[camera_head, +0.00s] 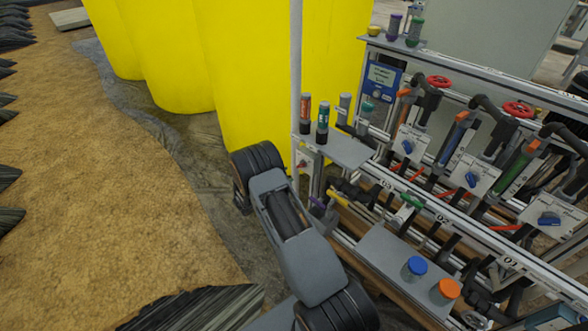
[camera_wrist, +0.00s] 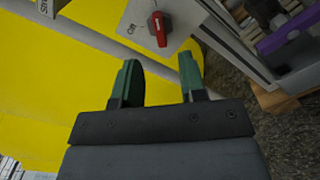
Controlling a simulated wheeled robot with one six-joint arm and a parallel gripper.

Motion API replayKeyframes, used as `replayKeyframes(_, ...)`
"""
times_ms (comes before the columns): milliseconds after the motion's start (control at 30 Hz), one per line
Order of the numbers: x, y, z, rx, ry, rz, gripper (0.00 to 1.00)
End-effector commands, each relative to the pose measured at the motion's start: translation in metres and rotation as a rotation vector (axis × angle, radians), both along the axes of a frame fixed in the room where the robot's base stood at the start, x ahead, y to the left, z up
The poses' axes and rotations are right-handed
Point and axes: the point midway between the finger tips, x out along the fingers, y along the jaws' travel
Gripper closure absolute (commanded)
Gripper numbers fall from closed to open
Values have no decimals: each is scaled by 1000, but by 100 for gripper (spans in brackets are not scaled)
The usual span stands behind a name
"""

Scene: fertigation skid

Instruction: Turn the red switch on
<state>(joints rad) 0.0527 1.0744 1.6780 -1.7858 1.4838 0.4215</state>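The red switch (camera_wrist: 159,28) is a rotary knob on a light grey plate (camera_wrist: 184,14) at the top of the wrist view. In the head view the switch (camera_head: 302,163) is a small red spot on a plate at the skid's left end. My gripper (camera_wrist: 158,65) is open, with two green fingers apart and nothing between them. The switch lies beyond the fingertips, roughly in line with the gap, and is not touched. The head view hides my fingers behind my arm.
Large yellow tanks (camera_head: 230,60) stand behind the skid. A shelf (camera_head: 340,150) above the switch holds several bottles. Red valve wheels (camera_head: 438,82), blue-handled valves and pipes fill the skid to the right. A purple part (camera_wrist: 290,32) is at the right of the wrist view. Open ground lies left.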

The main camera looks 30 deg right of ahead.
Motion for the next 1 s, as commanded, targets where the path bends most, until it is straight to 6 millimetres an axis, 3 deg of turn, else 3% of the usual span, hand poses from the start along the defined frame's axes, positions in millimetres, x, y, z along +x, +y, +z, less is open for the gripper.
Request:
replayKeyframes(200, -7, 42, 1, -1, 0, 2, 62)
replayKeyframes(400, -11, 64, 0, 1, 0, 1, 62)
replayKeyframes(1000, -13, 73, 0, 0, 0, -1, 62)
